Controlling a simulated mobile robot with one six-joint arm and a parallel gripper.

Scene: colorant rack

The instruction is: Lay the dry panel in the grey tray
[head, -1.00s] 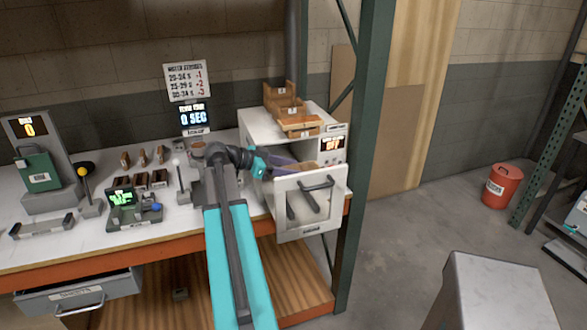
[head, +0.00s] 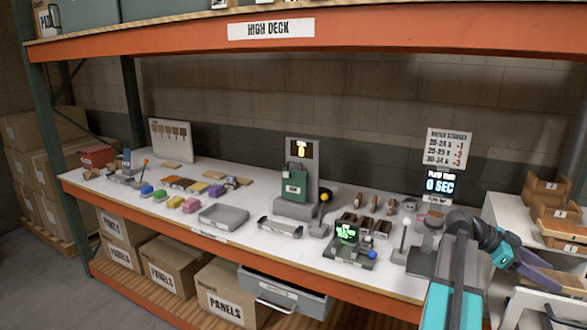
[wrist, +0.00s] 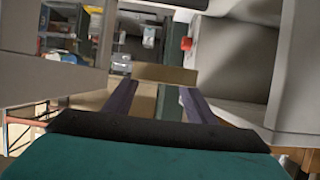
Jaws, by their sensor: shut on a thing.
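My gripper (head: 541,271) is at the right edge of the head view, at the white oven (head: 510,212). Its two purple fingers are shut on a tan panel (wrist: 165,74), which spans the fingertips in the wrist view. The panel (head: 566,281) also shows beyond the fingers in the head view. The grey tray (head: 207,222) lies on the white bench top, left of the middle and far from my gripper. It looks empty.
Between my gripper and the tray stand a lever press (head: 404,244), a device with a green screen (head: 347,244), a grey bracket (head: 280,228) and a green machine (head: 295,183). Coloured blocks (head: 190,204) lie left of the tray. The high deck (head: 330,32) overhangs the bench.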

